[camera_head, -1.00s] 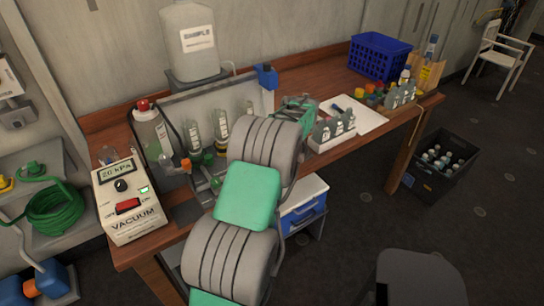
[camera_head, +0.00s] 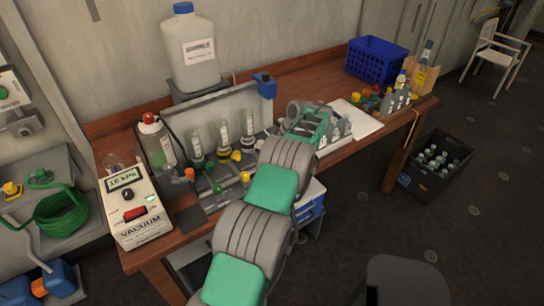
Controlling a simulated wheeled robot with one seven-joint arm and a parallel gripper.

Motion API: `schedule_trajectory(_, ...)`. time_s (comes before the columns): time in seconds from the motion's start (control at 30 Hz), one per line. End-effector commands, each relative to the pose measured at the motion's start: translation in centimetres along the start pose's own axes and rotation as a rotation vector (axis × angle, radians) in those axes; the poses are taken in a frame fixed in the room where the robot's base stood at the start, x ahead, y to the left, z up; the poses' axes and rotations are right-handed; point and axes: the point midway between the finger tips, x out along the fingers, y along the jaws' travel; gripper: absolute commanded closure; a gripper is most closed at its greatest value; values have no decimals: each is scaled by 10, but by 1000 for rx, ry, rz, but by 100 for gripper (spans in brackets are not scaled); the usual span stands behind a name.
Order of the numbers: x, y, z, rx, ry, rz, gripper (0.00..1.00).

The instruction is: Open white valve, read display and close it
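A white vacuum unit (camera_head: 135,207) stands at the left end of the bench. Its small display (camera_head: 124,179) shows a kPa reading that looks like 16, though the digits are small. In front of a grey panel is a valve manifold (camera_head: 222,192) with orange, green and yellow knobs and several clear vessels (camera_head: 222,140) above it. I cannot make out a white valve; my arm covers the manifold's right end. My gripper (camera_head: 308,122) is at the far end of my grey and green arm, right of the manifold and near small bottles. Its fingers are not clear.
A large white jug (camera_head: 191,50) stands behind the panel. A red-capped bottle (camera_head: 156,142) is left of the manifold. A blue basket (camera_head: 377,60) and bottles occupy the bench's right end. A black crate (camera_head: 436,165) of bottles is on the floor.

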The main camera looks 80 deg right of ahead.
Motion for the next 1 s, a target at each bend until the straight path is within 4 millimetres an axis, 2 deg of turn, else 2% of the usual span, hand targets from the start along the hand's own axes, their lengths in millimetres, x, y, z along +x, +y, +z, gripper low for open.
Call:
schedule_trajectory(0.47, -1, 0, 0, -14, -1, -4, 100)
schedule_trajectory(0.5, -1, 0, 0, -14, -1, -4, 67)
schedule_trajectory(0.73, 0, 0, 0, -14, -1, -5, 49)
schedule_trajectory(1.0, -2, 0, 0, -14, 0, -5, 48)
